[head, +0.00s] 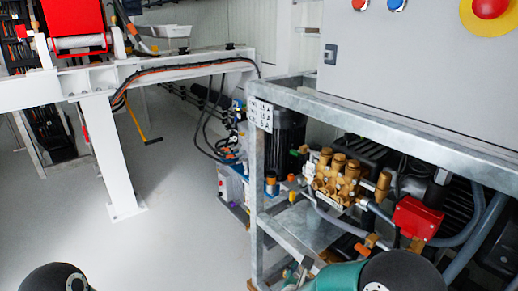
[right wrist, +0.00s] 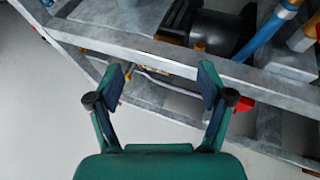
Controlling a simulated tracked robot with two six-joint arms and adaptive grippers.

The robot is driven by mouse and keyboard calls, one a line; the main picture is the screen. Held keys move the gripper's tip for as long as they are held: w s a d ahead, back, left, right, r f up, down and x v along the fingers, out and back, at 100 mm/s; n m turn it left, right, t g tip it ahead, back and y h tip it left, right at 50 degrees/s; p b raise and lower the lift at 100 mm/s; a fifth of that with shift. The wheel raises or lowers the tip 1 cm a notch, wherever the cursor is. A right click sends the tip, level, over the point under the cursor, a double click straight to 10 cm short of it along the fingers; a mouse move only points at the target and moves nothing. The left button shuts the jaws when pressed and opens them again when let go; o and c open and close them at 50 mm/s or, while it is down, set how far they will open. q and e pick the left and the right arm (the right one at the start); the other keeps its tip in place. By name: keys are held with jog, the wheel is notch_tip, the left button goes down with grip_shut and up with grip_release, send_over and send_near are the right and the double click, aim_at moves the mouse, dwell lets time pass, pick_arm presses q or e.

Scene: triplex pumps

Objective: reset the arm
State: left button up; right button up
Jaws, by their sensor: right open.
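My right arm's teal and black link (head: 375,272) shows at the bottom of the head view, in front of the steel pump frame. My right gripper (head: 300,270) shows partly there, low and left of that link. In the right wrist view my right gripper (right wrist: 163,80) has its two teal fingers spread wide apart, with nothing between them. Grey frame rails lie beyond its fingertips; I cannot tell how far off they are. Only a dark round part of my left arm (head: 55,278) shows at the bottom left of the head view. My left gripper is out of view.
A galvanized frame (head: 256,170) holds a brass triplex pump (head: 338,175), a red block (head: 415,217) and hoses. A grey control cabinet (head: 400,60) with a red stop button (head: 490,8) stands above. A white beam stand (head: 110,150) is at left. Open grey floor (head: 180,220) lies between.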

jog(key=s+f+n+g+y, duration=0.2)
jog(key=s+f+n+y, duration=0.15)
jog(key=f+n, duration=0.5)
jog(key=s+f+n+g+y, duration=0.2)
jog(key=s+f+n, duration=0.3)
jog(key=n, duration=0.7)
jog(key=s+f+n+g+y, duration=0.2)
jog(key=s+f+n+g, duration=0.15)
jog(key=s+n, duration=0.5)
jog(key=s+f+n+g+y, duration=0.3)
jog(key=s+f+n, duration=0.2)
jog(key=s+n, duration=0.4)
notch_tip(320, 180, up, 24)
jog(key=n+p, duration=0.2)
jog(key=p, duration=2.2)
jog(key=shift+s+a+r+g, duration=0.15)
jog(key=shift+s+a+g, duration=0.05)
jog(key=shift+a+g, duration=0.2)
